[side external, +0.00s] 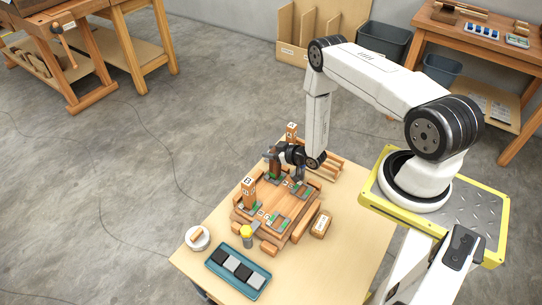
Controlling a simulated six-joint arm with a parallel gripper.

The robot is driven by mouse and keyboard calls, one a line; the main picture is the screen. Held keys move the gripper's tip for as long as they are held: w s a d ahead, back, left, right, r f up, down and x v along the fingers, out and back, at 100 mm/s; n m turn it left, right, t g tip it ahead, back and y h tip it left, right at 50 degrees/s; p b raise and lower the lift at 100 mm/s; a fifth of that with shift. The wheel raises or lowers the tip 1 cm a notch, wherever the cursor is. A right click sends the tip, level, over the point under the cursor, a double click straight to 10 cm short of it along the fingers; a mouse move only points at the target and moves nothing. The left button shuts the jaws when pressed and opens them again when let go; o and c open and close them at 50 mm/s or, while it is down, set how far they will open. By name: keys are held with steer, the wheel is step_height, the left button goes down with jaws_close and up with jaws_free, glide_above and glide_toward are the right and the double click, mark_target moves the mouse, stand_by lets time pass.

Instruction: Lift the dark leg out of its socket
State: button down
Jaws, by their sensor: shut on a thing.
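My gripper (278,158) is at the far end of the wooden fixture (266,212), its dark jaws shut on a dark brown upright leg (275,168). The leg stands at a green-edged socket area at the fixture's far left corner. Its lower end is too small to tell whether it is seated or clear. Lighter orange-brown blocks marked with letters stand at the fixture's near left (248,193) and behind my gripper (291,132).
A teal tray (265,284) with dark and light blocks, a yellow-topped bottle (246,234) and a white round dish (197,238) lie near the table's front. A small wooden box (321,224) sits right of the fixture. The table's right front is clear.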

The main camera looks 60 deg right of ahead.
steer(key=shift+r, duration=0.15)
steer(key=s+a+r, duration=0.4)
steer(key=s+r, duration=0.8)
steer(key=s, duration=0.1)
steer(key=shift+s+r, duration=0.25)
steer(key=shift+r, duration=0.1)
stand_by(0.4)
steer(key=shift+d, duration=0.15)
stand_by(0.3)
